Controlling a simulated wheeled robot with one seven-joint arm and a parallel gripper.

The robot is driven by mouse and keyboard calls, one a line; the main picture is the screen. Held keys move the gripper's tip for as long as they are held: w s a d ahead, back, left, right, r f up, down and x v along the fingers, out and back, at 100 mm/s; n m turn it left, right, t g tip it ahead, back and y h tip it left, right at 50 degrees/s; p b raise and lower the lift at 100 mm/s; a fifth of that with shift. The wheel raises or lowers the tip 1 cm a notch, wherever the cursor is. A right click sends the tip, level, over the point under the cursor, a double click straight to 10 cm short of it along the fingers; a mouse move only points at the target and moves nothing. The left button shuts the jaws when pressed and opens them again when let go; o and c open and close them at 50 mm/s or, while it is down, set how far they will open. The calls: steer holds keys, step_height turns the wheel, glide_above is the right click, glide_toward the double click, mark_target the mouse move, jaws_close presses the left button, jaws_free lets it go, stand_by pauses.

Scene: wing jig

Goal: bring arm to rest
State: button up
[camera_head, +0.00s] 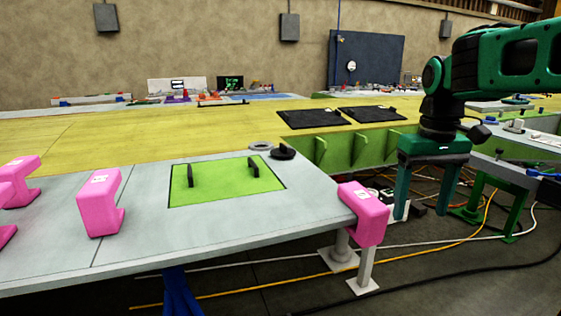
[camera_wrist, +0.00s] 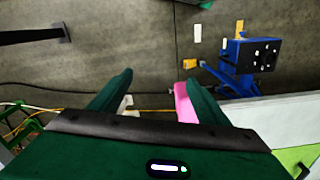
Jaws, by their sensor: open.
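My gripper (camera_head: 422,200) hangs from my green arm at the right of the head view, fingers pointing down. It is open and I see nothing between its fingers. It is beyond the right end of the grey jig table, beside the pink clamp block (camera_head: 366,213) at the table corner and apart from it as far as I can tell. In the wrist view the two green fingers (camera_wrist: 158,90) are spread over the floor, and part of the pink block (camera_wrist: 185,103) shows beside the right finger.
The grey table (camera_head: 250,222) carries a green panel (camera_head: 222,182) with two dark handles and more pink blocks (camera_head: 100,203). A long yellow wing surface (camera_head: 180,132) lies behind. Cables (camera_head: 440,242) run over the floor. A blue stand (camera_wrist: 240,60) shows in the wrist view.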

steer(key=s+d+f+m, duration=0.3)
steer(key=s+d+f, duration=0.2)
steer(key=s, duration=0.6)
steer(key=s+d+f+m, duration=0.4)
steer(key=s+f, duration=0.5)
steer(key=s, duration=0.2)
steer(key=shift+d+f, duration=0.25)
steer(key=shift+d, duration=0.15)
steer(key=shift+w+f, duration=0.2)
steer(key=shift+w, duration=0.4)
steer(key=shift+c, duration=0.4)
